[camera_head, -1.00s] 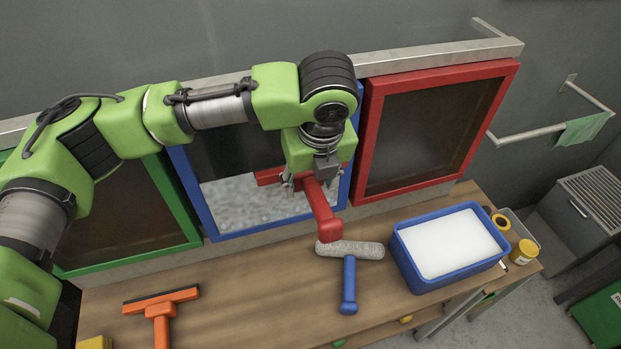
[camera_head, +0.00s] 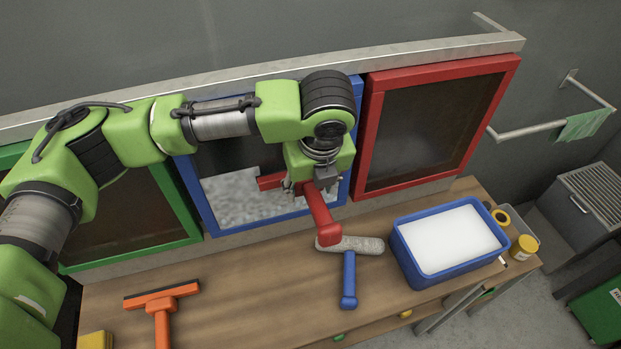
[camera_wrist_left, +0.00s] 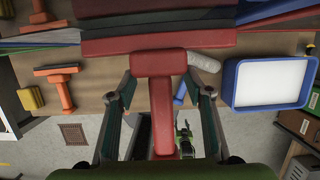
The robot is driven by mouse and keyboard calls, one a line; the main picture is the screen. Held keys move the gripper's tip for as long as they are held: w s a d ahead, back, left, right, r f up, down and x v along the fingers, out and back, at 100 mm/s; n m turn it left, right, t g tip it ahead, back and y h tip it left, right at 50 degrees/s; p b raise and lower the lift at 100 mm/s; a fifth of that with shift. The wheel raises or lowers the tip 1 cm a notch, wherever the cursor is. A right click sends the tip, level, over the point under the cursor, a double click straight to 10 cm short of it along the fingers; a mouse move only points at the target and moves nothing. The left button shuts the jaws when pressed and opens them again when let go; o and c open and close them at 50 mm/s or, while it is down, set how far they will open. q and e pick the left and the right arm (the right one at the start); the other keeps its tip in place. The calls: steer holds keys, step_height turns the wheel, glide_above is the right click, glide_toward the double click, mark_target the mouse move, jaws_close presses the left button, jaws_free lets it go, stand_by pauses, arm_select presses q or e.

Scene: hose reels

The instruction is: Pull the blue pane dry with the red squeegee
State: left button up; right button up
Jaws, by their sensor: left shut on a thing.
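The blue pane (camera_head: 222,219) is a blue-framed panel on the wall, in the middle of three. Its upper part looks dark and clear; its lower part has a pale, speckled wet film (camera_head: 245,200). My left gripper (camera_head: 306,186) is shut on the red squeegee (camera_head: 322,215), in front of the pane's lower right. The squeegee's head lies at the film's upper edge, partly hidden by the gripper; its handle points down toward the bench. In the left wrist view, the red handle (camera_wrist_left: 160,95) runs between the two fingers.
A green-framed pane (camera_head: 190,205) stands left, a red-framed pane (camera_head: 368,140) right. On the wooden bench (camera_head: 250,290) lie a blue-handled roller (camera_head: 349,280) just below the squeegee, an orange squeegee (camera_head: 162,305), and a blue tub (camera_head: 430,276) with white contents.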

arm_select(q)
step_height(320, 180, down, 14)
steer(key=b, duration=0.2)
steer(key=shift+r, duration=0.15)
stand_by(1.5)
steer(key=s+d+p, duration=0.2)
steer(key=s+p, duration=0.2)
steer(key=s, duration=0.2)
steer(key=shift+s, duration=0.35)
